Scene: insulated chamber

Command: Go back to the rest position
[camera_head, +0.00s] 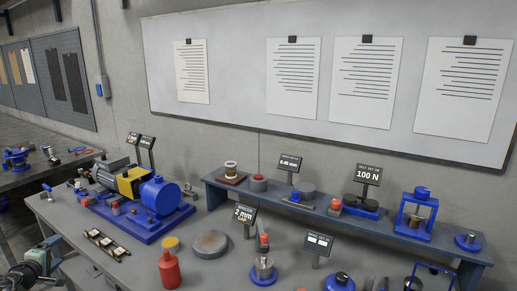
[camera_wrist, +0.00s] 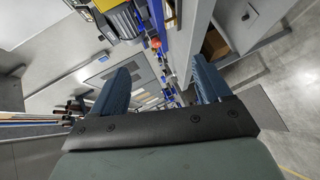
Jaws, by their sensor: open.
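My gripper (camera_wrist: 162,82) shows in the wrist view. Its two blue-grey ribbed fingers stand well apart, and nothing is held between them. Past the fingers are surfaces and blue-edged equipment some way off, seen at a steep tilt. Neither finger visibly touches anything. The fingers cannot be made out clearly in the head view.
In the head view, a grey workbench (camera_head: 215,271) carries a blue motor-and-pump unit (camera_head: 155,195), a red bottle (camera_head: 169,268) and a round grey disc (camera_head: 210,244). A raised shelf (camera_head: 330,211) along the wall holds small fixtures and signs. A whiteboard (camera_head: 240,70) hangs above.

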